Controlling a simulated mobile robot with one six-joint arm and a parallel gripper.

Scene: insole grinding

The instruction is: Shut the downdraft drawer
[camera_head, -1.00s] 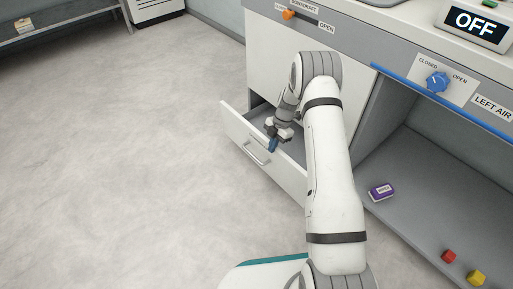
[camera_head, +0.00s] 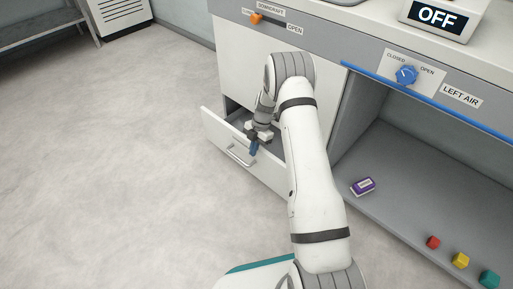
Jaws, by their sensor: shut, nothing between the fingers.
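The downdraft drawer (camera_head: 213,131) is a white-fronted drawer with a silver bar handle (camera_head: 240,156), low in the white and grey cabinet. It stands pulled out, with its grey inside partly visible. My gripper (camera_head: 253,149) is shut and empty, its blue fingertips pointing down at the drawer's front panel near the handle. I cannot tell whether the fingertips touch the panel. My arm hides the right part of the drawer.
An orange downdraft slider (camera_head: 257,18) and a blue left-air knob (camera_head: 406,75) are on the cabinet face. A purple box (camera_head: 363,187) and red (camera_head: 433,242), yellow (camera_head: 460,260) and teal (camera_head: 489,279) blocks lie in the open bay. The floor at left is clear.

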